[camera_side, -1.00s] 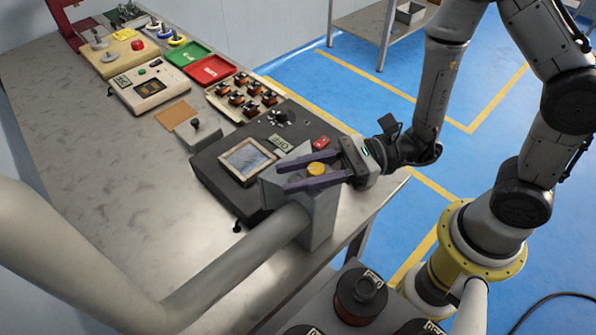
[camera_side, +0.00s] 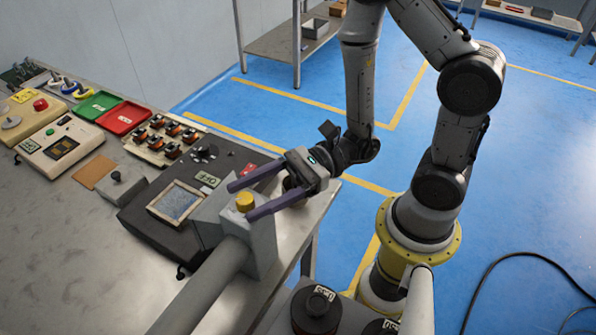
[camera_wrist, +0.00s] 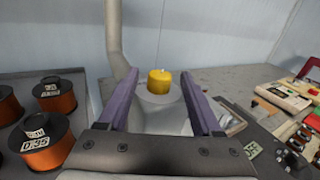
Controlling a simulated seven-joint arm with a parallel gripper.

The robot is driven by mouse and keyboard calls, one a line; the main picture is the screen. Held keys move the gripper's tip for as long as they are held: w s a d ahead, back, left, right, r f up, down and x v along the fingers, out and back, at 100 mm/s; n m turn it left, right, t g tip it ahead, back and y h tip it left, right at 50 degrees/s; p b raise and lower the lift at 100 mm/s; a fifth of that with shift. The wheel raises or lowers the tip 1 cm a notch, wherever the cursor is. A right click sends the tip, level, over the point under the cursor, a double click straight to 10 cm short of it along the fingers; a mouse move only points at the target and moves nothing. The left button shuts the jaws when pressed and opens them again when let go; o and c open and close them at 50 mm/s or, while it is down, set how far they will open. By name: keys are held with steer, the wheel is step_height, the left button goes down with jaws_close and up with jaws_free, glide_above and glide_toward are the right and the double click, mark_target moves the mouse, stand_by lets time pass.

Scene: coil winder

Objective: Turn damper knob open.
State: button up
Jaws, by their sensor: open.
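The damper knob (camera_side: 244,201) is a small yellow cylinder on top of a grey housing (camera_side: 262,235) at the end of a grey duct. In the wrist view the yellow knob (camera_wrist: 160,83) stands upright, centred between the two purple fingers. My gripper (camera_side: 243,201) is open, with one finger on each side of the knob near the fingertips. In the wrist view my gripper (camera_wrist: 157,76) shows a gap between each finger and the knob. I cannot tell whether the fingertips are level with the knob. No position mark on the knob is clear.
The grey duct (camera_side: 203,292) runs from the housing toward the lower left. A dark machine with a screen (camera_side: 174,202) sits right behind the housing. Coil spools (camera_wrist: 44,142) stand to the left in the wrist view.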

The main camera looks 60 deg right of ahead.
steer(key=v, duration=0.9)
steer(key=shift+s+d, duration=0.1)
stand_by(0.5)
steer(key=s+a+r+n+g+h, duration=0.25)
steer(key=s+n+g+h, duration=0.55)
steer(key=n, duration=0.9)
steer(key=w+d+r+n+t+h, duration=0.1)
steer(key=d+r+n+t+h, duration=0.1)
steer(key=d, duration=0.4)
steer(key=w+d+r+n+t+h, duration=0.2)
steer(key=d+n+t+h, duration=0.1)
steer(key=d+h, duration=0.3)
steer(key=shift+w+d+r+n, duration=0.2)
steer(key=shift+d+r+n, duration=0.1)
steer(key=shift+d+n, duration=0.3)
